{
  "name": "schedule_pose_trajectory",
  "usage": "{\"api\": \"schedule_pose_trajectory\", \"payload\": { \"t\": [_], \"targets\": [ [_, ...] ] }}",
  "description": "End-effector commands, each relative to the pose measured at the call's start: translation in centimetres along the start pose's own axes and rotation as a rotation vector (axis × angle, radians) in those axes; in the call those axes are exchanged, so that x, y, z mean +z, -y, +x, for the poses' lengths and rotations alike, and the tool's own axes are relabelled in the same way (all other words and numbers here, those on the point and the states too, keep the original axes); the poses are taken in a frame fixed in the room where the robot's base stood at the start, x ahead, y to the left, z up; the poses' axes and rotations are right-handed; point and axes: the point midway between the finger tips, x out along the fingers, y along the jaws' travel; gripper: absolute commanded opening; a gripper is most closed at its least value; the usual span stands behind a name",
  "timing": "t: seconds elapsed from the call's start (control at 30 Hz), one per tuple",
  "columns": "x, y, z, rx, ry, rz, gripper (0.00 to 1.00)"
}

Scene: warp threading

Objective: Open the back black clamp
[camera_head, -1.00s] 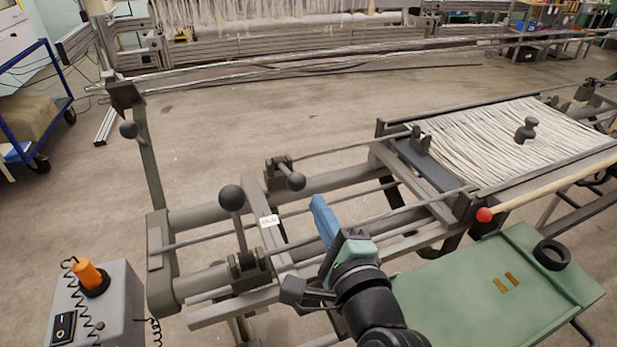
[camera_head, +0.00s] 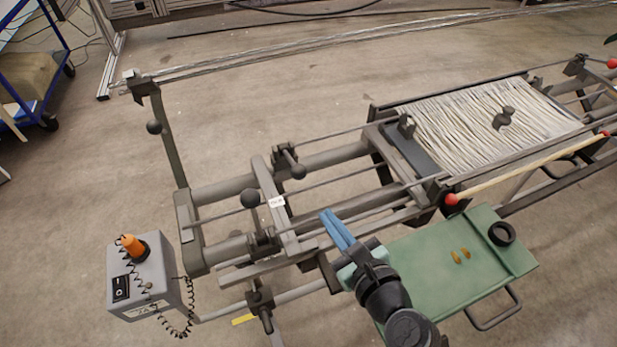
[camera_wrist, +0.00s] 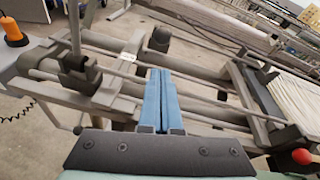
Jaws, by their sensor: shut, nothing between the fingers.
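The back black clamp (camera_head: 287,156) sits on the far tube of the frame, its ball knob (camera_head: 298,172) low and close to the rail. In the wrist view its dark ball knob (camera_wrist: 160,39) shows beyond my fingertips. The front black clamp (camera_head: 262,239) is on the nearer tube, with its ball knob (camera_head: 250,198) raised on a lever. In the wrist view the front clamp (camera_wrist: 76,73) stands left of my fingers. My gripper (camera_head: 329,213) has blue fingers pressed together and empty, in front of and to the right of both clamps, apart from them.
Thin rods and a flat crossbar with a white label (camera_head: 277,202) run near the clamps. A grey box with an orange button (camera_head: 133,245) stands left. A green tray (camera_head: 460,262) lies right of my arm. White warp threads (camera_head: 480,125) fill the frame at the right.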

Motion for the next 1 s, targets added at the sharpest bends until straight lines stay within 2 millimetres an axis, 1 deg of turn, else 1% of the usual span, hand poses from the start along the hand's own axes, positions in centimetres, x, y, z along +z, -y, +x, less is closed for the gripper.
{"api": "schedule_pose_trajectory", "payload": {
  "t": [0.1, 0.4, 0.53, 0.67, 0.9, 1.0],
  "targets": [
    [0.0, 0.0, -0.2, 0.004, -0.004, 0.025, 0.00],
    [-0.1, -0.1, -0.2, 0.004, -0.003, 0.026, 0.00],
    [0.0, -0.1, 0.5, 0.005, -0.001, 0.025, 0.00],
    [0.0, -0.1, 2.3, 0.006, 0.000, 0.024, 0.00],
    [0.0, -0.2, 6.8, 0.006, -0.001, 0.025, 0.00],
    [-0.1, -0.1, 8.2, 0.004, -0.002, 0.025, 0.00]
  ]
}}
